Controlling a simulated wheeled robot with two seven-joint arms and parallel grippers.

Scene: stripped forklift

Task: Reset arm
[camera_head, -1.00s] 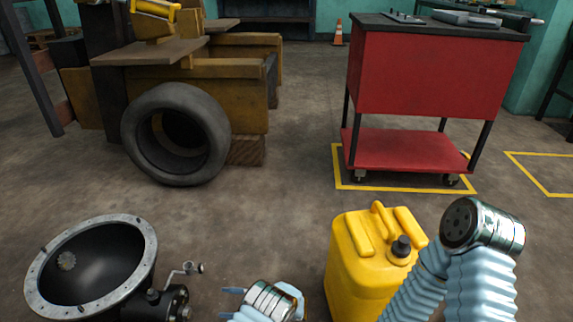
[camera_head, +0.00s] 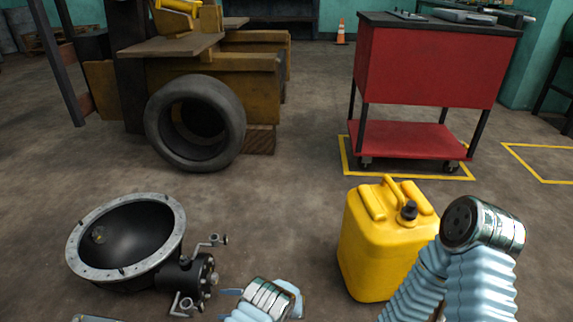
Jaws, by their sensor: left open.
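My left gripper (camera_head: 231,304) is low in the middle of the head view. Its two pale blue fingers are apart and point left, with nothing visible between them. A silver ring and pale blue wrist sit to the right of the fingers. My right arm (camera_head: 480,255) shows at the lower right as a silver joint with ribbed pale blue sleeves. No fingers of my right gripper show.
A yellow jerrycan (camera_head: 375,245) stands between my arms, partly covered by the right one. A black flanged housing (camera_head: 125,268) lies at lower left. Behind are a tyre (camera_head: 232,130) at the stripped forklift (camera_head: 255,85) and a red cart (camera_head: 425,65). Floor between is clear.

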